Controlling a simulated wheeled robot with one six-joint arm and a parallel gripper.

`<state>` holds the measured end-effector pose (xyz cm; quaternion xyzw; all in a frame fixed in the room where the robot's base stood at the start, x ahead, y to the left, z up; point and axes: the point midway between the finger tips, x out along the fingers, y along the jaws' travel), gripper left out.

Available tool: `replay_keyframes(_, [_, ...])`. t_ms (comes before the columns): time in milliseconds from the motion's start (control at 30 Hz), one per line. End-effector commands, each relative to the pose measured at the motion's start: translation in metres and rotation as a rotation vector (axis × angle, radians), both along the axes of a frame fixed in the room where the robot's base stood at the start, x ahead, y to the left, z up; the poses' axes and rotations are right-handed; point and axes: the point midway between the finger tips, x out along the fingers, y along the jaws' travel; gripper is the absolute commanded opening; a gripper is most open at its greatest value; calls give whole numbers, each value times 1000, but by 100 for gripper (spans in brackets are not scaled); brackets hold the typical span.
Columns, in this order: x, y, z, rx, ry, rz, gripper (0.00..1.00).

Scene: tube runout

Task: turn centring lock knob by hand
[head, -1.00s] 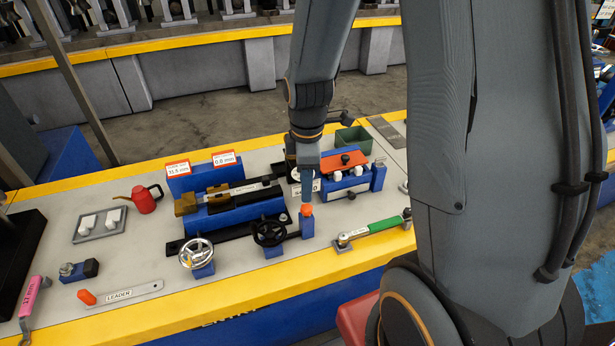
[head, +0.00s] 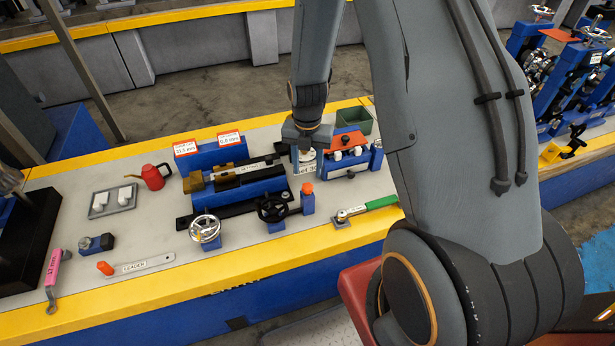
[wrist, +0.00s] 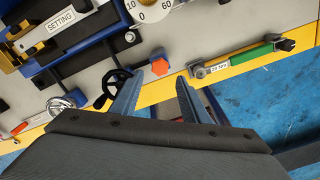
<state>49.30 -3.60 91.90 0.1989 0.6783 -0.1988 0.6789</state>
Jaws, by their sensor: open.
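An orange hexagonal knob (head: 307,188) sits on top of a short blue post at the right end of the blue fixture (head: 240,190). It is the likely centring lock knob, though I see no label on it. In the wrist view the orange knob (wrist: 160,67) shows just beyond and between my two finger tips. My gripper (head: 307,153) is open and empty, apart from the knob, and appears above and behind it in the head view. Its fingers (wrist: 158,84) are spread in the wrist view.
A black handwheel (head: 272,209) and a chrome handwheel (head: 205,230) stand left of the post. A green-handled wrench (head: 367,208) lies to the right. A blue unit with an orange plate (head: 350,141) is behind. A red oil can (head: 153,177) stands farther left.

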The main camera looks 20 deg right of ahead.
Motion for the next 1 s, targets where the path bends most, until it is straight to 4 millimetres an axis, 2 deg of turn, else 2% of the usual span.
replay_keyframes(600, [0,0,-71,0,1,-2,42])
replay_keyframes(700, [0,0,-66,0,0,-2,42])
replay_keyframes(1000, [0,0,-67,0,0,-3,42])
